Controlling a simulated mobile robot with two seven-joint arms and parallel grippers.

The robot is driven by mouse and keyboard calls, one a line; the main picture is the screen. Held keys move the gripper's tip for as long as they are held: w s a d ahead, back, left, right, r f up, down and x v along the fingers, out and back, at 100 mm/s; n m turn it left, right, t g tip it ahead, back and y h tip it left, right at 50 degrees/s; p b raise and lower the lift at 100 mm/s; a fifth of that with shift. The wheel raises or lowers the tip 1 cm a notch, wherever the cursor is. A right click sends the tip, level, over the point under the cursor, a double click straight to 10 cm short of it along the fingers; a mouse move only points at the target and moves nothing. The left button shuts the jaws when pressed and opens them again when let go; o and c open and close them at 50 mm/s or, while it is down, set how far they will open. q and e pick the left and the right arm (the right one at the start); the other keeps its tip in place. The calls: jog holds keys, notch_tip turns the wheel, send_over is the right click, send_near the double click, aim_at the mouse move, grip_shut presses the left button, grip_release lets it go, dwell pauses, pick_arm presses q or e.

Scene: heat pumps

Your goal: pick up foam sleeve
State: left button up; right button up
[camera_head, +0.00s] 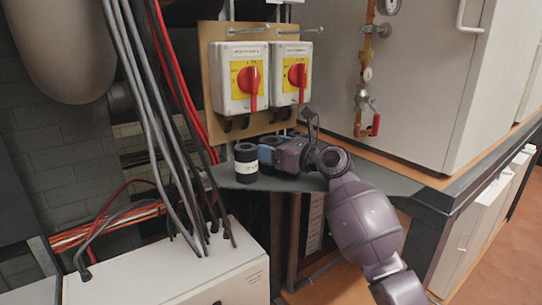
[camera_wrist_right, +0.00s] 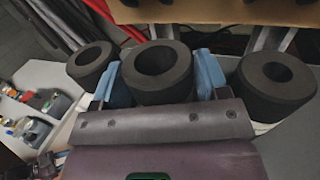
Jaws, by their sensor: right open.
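In the right wrist view, a black foam sleeve (camera_wrist_right: 158,92), a thick hollow cylinder, stands upright between the two blue fingers of my right gripper (camera_wrist_right: 160,82). The gripper is open, with one finger on each side of this sleeve. A second black sleeve (camera_wrist_right: 91,70) stands to the left and a third (camera_wrist_right: 277,92) to the right, both outside the fingers. In the head view, one sleeve with a white label (camera_head: 246,166) stands on the grey shelf, left of my right gripper (camera_head: 266,150). The gripper hides most of the others there. My left gripper is not in view.
The grey shelf (camera_head: 290,184) is narrow. Behind it, a board carries two switch boxes (camera_head: 238,78) with red handles. Grey and red cables (camera_head: 150,90) hang at the left. A large white cabinet (camera_head: 430,90) stands at the right, with a copper pipe and valve (camera_head: 363,97) beside it.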

jog(key=shift+c, duration=0.5)
jog(key=shift+c, duration=0.8)
